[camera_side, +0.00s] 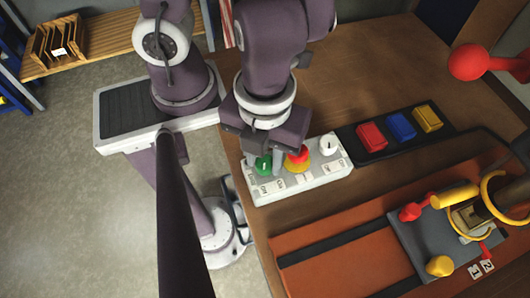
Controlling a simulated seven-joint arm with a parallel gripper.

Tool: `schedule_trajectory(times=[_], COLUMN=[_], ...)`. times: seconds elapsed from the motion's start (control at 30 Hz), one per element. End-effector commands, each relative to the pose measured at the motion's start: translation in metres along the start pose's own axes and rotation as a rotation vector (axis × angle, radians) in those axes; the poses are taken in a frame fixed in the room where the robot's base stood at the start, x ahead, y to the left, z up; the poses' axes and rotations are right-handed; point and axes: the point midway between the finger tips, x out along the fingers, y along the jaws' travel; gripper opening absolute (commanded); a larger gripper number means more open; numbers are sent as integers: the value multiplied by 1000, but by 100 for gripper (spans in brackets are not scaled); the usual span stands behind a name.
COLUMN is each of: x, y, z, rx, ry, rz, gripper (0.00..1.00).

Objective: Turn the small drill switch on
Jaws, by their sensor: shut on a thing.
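A light grey switch box (320,176) stands on the wooden table near its left edge. It bears a green knob (264,167), a red button on a yellow base (297,161) and a white knob (328,145). My gripper (264,160) points down over the left end of the box, its fingers on either side of the green knob and shut on it. The fingers partly hide the knob. White labels lie along the front of the box, too small to read surely. I cannot tell from lettering which one is the small drill switch.
Right of the box, a dark strip holds red (371,136), blue (402,126) and yellow (428,118) blocks. A drill-like machine (440,238) with red and yellow handles stands on an orange-brown board at lower right. A red ball-ended lever (468,62) is at upper right.

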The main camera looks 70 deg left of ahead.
Motion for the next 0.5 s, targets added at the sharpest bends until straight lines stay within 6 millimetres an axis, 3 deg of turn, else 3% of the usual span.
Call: schedule_trajectory(times=[0.5], x=[0], y=[0], z=[0], rx=[-424], ry=[-1], rz=[-3], gripper=[0])
